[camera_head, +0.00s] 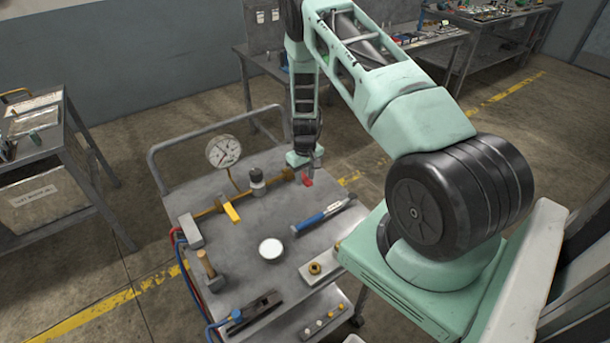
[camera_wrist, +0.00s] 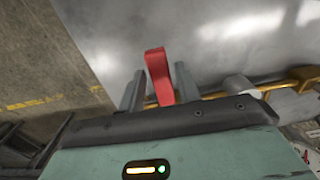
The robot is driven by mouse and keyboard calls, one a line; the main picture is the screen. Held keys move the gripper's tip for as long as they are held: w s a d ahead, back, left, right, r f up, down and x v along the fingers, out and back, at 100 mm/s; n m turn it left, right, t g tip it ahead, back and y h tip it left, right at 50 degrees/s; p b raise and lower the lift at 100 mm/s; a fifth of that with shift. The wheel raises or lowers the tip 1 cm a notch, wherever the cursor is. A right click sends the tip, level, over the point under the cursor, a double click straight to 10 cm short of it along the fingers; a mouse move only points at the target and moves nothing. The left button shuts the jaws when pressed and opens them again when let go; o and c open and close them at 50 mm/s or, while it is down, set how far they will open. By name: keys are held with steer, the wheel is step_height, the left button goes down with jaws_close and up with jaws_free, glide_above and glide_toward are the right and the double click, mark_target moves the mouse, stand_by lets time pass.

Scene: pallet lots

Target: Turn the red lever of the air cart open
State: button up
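The red lever (camera_head: 306,180) sits at the far right end of a brass pipe (camera_head: 210,211) on the grey air cart (camera_head: 235,270). In the wrist view the red lever (camera_wrist: 159,78) stands crosswise to the brass pipe (camera_wrist: 278,87). My gripper (camera_head: 316,172) is down at the lever, partly hiding it in the head view. In the wrist view the two fingers of my gripper (camera_wrist: 158,85) stand apart, one on each side of the lever. The gap beside the lever looks narrow; contact is not clear.
A yellow lever (camera_head: 231,212), a regulator knob (camera_head: 257,181) and a gauge (camera_head: 223,151) sit along the pipe. A blue-handled tool (camera_head: 323,215), a white round piece (camera_head: 271,248) and a brass fitting (camera_head: 315,268) lie nearer. A rail (camera_head: 205,132) rims the cart's back.

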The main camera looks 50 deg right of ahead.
jaws_close()
